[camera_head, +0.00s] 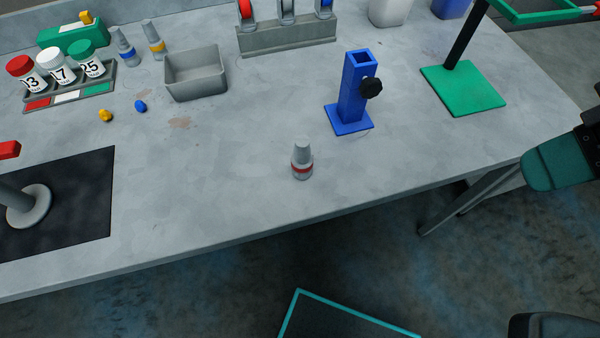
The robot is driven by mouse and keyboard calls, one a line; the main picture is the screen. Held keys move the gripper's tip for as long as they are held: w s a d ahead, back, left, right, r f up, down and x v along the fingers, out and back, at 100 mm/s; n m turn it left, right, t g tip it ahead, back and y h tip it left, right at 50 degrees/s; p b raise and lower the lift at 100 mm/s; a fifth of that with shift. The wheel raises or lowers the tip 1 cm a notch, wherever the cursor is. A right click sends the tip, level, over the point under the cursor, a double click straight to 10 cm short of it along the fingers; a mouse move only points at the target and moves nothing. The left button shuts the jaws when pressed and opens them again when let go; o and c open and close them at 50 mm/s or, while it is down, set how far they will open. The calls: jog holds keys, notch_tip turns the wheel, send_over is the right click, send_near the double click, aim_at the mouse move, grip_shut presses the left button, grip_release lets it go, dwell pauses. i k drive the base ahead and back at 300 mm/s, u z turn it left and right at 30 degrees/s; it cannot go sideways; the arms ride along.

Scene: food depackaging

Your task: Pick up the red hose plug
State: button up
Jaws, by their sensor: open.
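A grey, stepped hose plug with a red band (302,163) stands upright on the grey workbench (230,170), near its front edge. It is clear of other things, in front of the blue clamp stand. My gripper cannot be made out in this view. A teal and dark part of my arm (555,165) shows at the right edge, well away from the red-banded plug. Similar plugs with a blue band (124,48) and a yellow band (154,42) stand at the back left.
The blue clamp stand (352,98) and a green-based stand (463,90) are behind and right. A grey bin (195,75), a rack of numbered jars (68,92) and small yellow (106,115) and blue (140,106) pieces are left. A black mat (85,190) lies far left.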

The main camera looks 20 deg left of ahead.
aim_at(302, 159)
jog(key=k, duration=0.95)
jog(key=u, duration=1.2)
jog(key=i, duration=0.5)
